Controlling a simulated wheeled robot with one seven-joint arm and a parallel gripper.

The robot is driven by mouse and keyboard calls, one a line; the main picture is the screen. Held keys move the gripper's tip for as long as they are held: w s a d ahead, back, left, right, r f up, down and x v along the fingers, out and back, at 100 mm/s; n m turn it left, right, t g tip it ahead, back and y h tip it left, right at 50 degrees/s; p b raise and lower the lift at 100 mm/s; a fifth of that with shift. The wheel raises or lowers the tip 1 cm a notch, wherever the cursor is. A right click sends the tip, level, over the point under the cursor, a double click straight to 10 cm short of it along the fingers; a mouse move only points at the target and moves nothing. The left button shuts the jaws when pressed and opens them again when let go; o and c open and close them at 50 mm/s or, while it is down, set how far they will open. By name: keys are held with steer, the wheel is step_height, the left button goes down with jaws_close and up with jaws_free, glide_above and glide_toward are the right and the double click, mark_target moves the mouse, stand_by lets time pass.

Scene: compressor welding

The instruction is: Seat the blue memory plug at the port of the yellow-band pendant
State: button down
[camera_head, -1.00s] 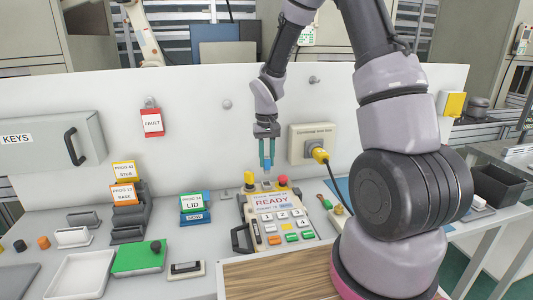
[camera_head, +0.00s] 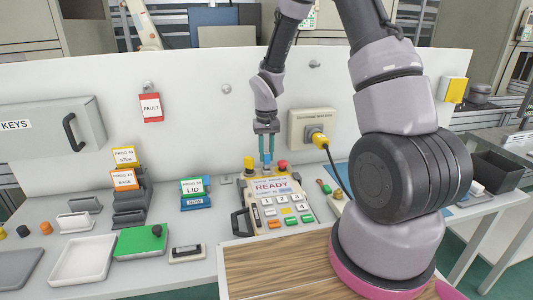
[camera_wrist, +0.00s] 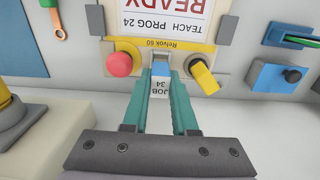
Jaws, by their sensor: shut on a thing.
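My gripper (camera_wrist: 162,95) has teal fingers that are shut on the memory plug (camera_wrist: 160,88), which has a pale label reading JOB 34 and a blue end. The plug is at the pendant's top edge, between a red button (camera_wrist: 120,64) and a yellow switch (camera_wrist: 204,77). The pendant (camera_wrist: 165,45) has a yellow band reading Relvok 60. The port is hidden by the plug and fingers; I cannot tell if the plug is in it. In the head view my gripper (camera_head: 266,150) points down at the upper end of the pendant (camera_head: 257,217), whose screen reads READY.
A white panel (camera_head: 215,130) rises behind my gripper, with a yellow cable plug (camera_head: 319,139) on a wall box to the right.

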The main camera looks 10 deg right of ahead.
steer(key=shift+f, duration=1)
steer(key=c, duration=0.6)
jaws_free()
steer(key=shift+f, duration=0.1)
step_height(320, 180, up, 11)
steer(key=shift+f, duration=0.1)
